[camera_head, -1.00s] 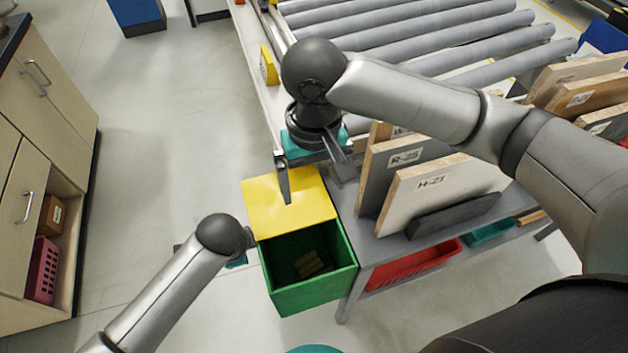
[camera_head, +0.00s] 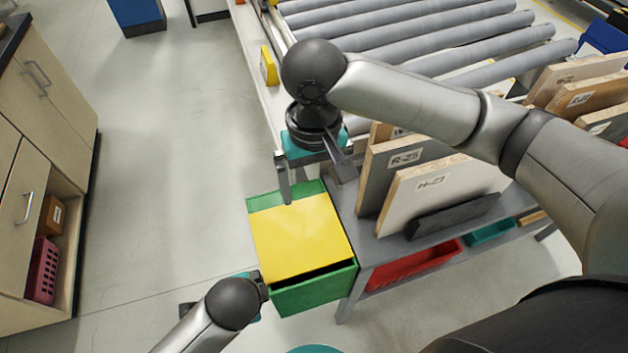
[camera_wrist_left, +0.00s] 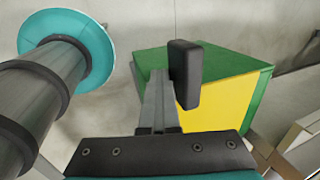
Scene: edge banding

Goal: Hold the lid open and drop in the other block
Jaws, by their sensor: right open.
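The green box (camera_head: 315,295) has a yellow lid (camera_head: 300,237) that now lies over most of its opening. A narrow dark gap shows at the front edge, and a green strip shows behind the lid. The inside is hidden, so no block is in sight. My right gripper (camera_head: 316,188) is open and empty, above the box's back edge. My left gripper is low at the box's front left, with its fingers mostly hidden in the head view. In the left wrist view its finger with a black pad (camera_wrist_left: 185,75) overlaps the box; its opening is unclear.
Upright boards (camera_head: 440,190) stand in a rack on the grey bench right of the box. A roller conveyor (camera_head: 420,45) is behind. Red (camera_head: 410,264) and teal (camera_head: 490,232) trays sit below the bench. The floor to the left is clear up to a cabinet (camera_head: 35,150).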

